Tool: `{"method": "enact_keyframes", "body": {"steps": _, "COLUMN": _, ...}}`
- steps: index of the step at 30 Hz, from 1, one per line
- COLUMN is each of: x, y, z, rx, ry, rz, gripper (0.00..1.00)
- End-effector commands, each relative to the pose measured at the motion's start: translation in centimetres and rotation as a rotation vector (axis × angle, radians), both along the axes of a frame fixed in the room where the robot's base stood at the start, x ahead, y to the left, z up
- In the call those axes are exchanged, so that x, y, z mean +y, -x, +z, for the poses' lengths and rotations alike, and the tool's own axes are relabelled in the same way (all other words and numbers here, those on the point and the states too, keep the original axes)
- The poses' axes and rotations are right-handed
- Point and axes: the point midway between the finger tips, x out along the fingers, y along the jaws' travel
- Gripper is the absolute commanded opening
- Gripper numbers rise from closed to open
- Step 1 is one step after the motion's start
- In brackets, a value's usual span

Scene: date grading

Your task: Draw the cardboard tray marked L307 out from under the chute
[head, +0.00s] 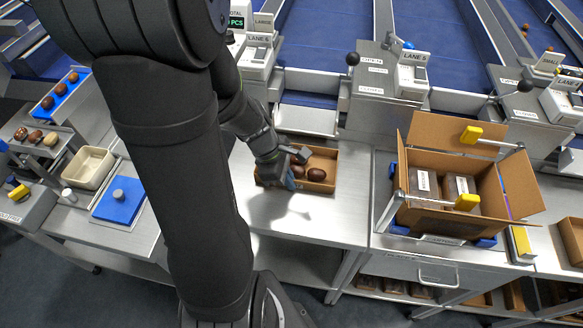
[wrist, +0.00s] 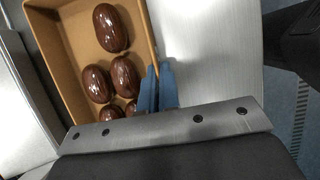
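A brown cardboard tray (head: 317,187) with several dark glossy dates sits on the steel bench, just in front of the metal chute (head: 307,119). No L307 marking is readable on it. In the wrist view the tray (wrist: 72,32) fills the upper left, with dates on its floor. My gripper (head: 289,181) points down at the tray's near left side. In the wrist view its blue fingers (wrist: 157,88) are close together, one on each side of the tray's wall, and look shut on it. The arm hides part of the tray's left end.
The bench (head: 290,218) in front of the tray is clear. An open carton (head: 437,222) with packs stands to the right. Lane scales (head: 257,58) stand behind.

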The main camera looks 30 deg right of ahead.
Motion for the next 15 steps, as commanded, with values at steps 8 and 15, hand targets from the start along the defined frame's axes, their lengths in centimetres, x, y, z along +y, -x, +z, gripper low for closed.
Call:
{"method": "enact_keyframes", "body": {"steps": 8, "x": 2.4, "y": 2.4, "z": 0.0, "rx": 0.000, "ry": 0.000, "rz": 0.000, "gripper": 0.00}}
{"method": "enact_keyframes", "body": {"steps": 15, "x": 4.5, "y": 4.4, "z": 0.0, "rx": -0.001, "ry": 0.000, "rz": 0.000, "gripper": 0.00}}
